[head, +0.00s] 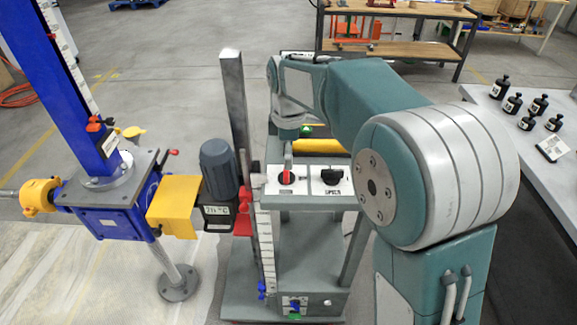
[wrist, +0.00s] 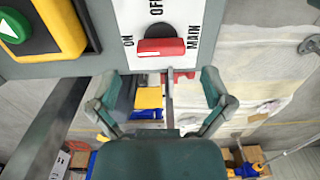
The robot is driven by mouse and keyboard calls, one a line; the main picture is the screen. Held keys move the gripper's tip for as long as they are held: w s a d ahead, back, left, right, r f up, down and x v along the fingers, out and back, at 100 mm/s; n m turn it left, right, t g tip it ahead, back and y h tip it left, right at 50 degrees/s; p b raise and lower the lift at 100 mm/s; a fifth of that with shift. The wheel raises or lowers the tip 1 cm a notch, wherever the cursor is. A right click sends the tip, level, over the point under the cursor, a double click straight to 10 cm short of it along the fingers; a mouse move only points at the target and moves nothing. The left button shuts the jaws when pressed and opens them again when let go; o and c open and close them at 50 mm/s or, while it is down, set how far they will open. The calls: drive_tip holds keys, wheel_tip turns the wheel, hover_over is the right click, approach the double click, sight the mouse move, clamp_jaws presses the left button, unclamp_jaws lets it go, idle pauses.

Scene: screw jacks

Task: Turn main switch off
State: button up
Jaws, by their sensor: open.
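The main switch is a red knob (wrist: 161,47) on a white label plate, seen near the top middle of the wrist view. The words ON, OFF and MAIN are printed around it, and its long handle lies crosswise in the picture, one end beside the ON label. In the head view the red switch (head: 287,177) is on the grey control panel, left of a black selector knob (head: 331,177). My gripper (wrist: 157,86) is open and empty, its fingers spread just below the knob in the wrist view and apart from it. In the head view I cannot make out the fingers clearly.
A green button (wrist: 12,30) on a yellow-framed box is beside the switch plate. A blue screw jack (head: 105,200) with a grey motor (head: 219,168) stands to the left. A grey table (head: 530,150) with black weights is on the right. Open floor lies behind.

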sight(286, 174)
drive_tip(key=f, duration=0.2)
drive_tip(key=a+f, duration=0.1)
drive_tip(key=f, duration=0.1)
drive_tip(key=shift+a, duration=0.1)
drive_tip(key=shift+f, duration=0.3)
drive_tip(key=shift+d, duration=0.45)
drive_tip(key=shift+a, duration=0.15)
drive_tip(key=c, duration=1)
